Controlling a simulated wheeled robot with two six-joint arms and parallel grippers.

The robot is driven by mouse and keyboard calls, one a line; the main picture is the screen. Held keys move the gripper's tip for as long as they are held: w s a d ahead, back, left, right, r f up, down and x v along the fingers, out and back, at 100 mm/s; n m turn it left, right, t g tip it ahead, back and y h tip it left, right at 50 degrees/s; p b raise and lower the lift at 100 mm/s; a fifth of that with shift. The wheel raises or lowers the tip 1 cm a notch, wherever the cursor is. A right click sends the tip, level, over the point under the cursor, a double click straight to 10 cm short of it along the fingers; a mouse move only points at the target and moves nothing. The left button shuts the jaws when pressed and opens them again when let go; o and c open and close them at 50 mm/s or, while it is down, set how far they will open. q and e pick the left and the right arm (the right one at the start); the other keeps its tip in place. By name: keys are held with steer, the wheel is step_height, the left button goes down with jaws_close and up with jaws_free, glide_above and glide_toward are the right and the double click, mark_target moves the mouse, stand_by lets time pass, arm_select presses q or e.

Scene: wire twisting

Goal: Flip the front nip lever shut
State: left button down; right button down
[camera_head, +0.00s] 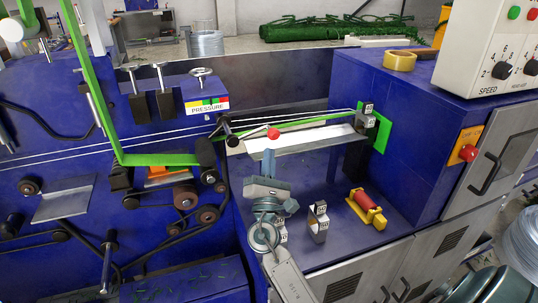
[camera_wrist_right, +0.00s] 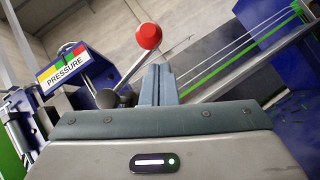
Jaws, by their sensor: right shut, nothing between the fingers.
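The nip lever is a thin rod with a red ball knob (camera_head: 273,133), running right from a dark pivot (camera_head: 232,140) beside the wire path. In the right wrist view the red knob (camera_wrist_right: 148,36) stands up beyond the fingertips, with a dark round hub (camera_wrist_right: 107,98) at lower left. My right gripper (camera_head: 269,156) points up just below the knob, its fingers together and empty. The fingers (camera_wrist_right: 158,75) also show in the right wrist view; whether they touch the lever is unclear. My left gripper is not in view.
White wires (camera_head: 300,119) run across the machine to a grey clamp block (camera_head: 364,113). A pressure box with handwheel (camera_head: 205,97) stands left of the lever. A sloped metal tray (camera_head: 310,139) lies just behind my right gripper. A red roller on a yellow stand (camera_head: 365,207) sits on the blue deck.

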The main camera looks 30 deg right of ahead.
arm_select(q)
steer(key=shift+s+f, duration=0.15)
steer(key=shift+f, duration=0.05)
arm_select(e)
steer(key=shift+w+d+r, duration=0.1)
steer(key=shift+w, duration=0.05)
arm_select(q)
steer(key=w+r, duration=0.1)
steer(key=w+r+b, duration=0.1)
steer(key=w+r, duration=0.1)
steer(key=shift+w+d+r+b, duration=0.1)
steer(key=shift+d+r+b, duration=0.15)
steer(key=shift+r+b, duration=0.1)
arm_select(e)
steer(key=n+t+y, duration=0.1)
steer(key=r+n+t+y, duration=0.1)
steer(key=n, duration=0.2)
steer(key=shift+d+r+n+t+y, duration=0.25)
steer(key=shift+r+n+t+y, duration=0.05)
steer(key=shift+r+t+y, duration=0.1)
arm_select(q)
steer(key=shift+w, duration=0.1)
arm_select(e)
steer(key=shift+f, duration=0.2)
